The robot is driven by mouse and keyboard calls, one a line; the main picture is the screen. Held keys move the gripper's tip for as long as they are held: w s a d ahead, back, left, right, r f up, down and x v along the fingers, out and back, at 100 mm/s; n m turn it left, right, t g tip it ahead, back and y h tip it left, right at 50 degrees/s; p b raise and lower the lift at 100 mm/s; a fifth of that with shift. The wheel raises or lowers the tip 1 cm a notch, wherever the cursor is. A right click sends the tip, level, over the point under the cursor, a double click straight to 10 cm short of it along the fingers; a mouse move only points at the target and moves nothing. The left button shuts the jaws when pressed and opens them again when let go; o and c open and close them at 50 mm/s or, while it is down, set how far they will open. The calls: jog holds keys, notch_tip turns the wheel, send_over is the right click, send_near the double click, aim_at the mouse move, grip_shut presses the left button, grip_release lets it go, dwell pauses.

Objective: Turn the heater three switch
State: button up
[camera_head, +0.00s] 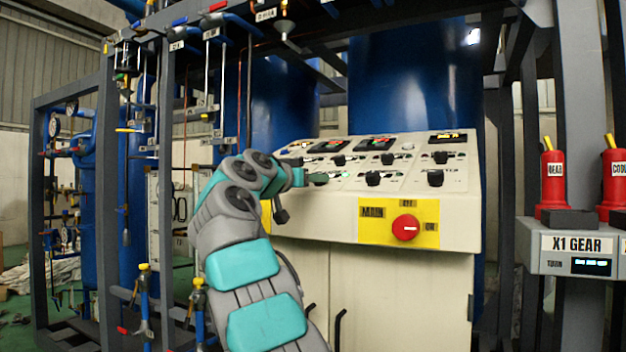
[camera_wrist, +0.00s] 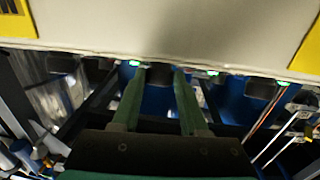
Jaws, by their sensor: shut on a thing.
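The sloped cream control panel (camera_head: 410,180) carries several black rotary switches; its small labels are too small to read, so I cannot tell which is the heater three switch. My gripper (camera_head: 316,178) is at the panel's lower left, shut on a switch there that its fingers mostly hide. A free black switch (camera_head: 373,178) sits to the right in the lower row, and another (camera_head: 435,177) farther right.
A red emergency button (camera_head: 405,228) on a yellow plate is on the panel's front face below. Upper-row switches (camera_head: 388,158) and small displays (camera_head: 448,139) lie above my gripper. A grey X1 GEAR box (camera_head: 575,252) with red cylinders stands at right. Dark frame posts flank the panel.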

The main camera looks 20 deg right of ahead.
grip_shut()
jog(key=shift+s+d+n+t+y+b, duration=0.1)
jog(key=shift+s+n+t+y+b, duration=0.1)
jog(key=shift+n+t+y+b, duration=0.4)
jog(key=shift+s+d+n+t+y+b, duration=0.15)
jog(key=shift+n+t+y+b, duration=0.15)
jog(key=shift+n+t+y, duration=0.9)
jog(key=n+t+y, duration=0.1)
jog(key=n, duration=0.1)
jog(key=n+y+p, duration=0.1)
jog(key=n+y, duration=0.1)
jog(key=n+t+y, duration=0.1)
jog(key=n, duration=0.1)
jog(key=shift+s+d+r+t+y+p, duration=0.2)
jog(key=shift+d+t+y+p, duration=0.1)
jog(key=shift+y+p, duration=0.1)
jog(key=shift+d+n+y, duration=0.15)
jog(key=shift+n+y, duration=0.55)
jog(key=shift+y, duration=0.15)
jog(key=shift+d+n+y, duration=0.15)
jog(key=shift+n+y, duration=0.55)
jog(key=shift+y, duration=0.15)
jog(key=shift+d+n+y, duration=0.2)
jog(key=shift+n+y, duration=1.2)
jog(key=shift+y, duration=0.1)
jog(key=o, duration=0.9)
grip_release()
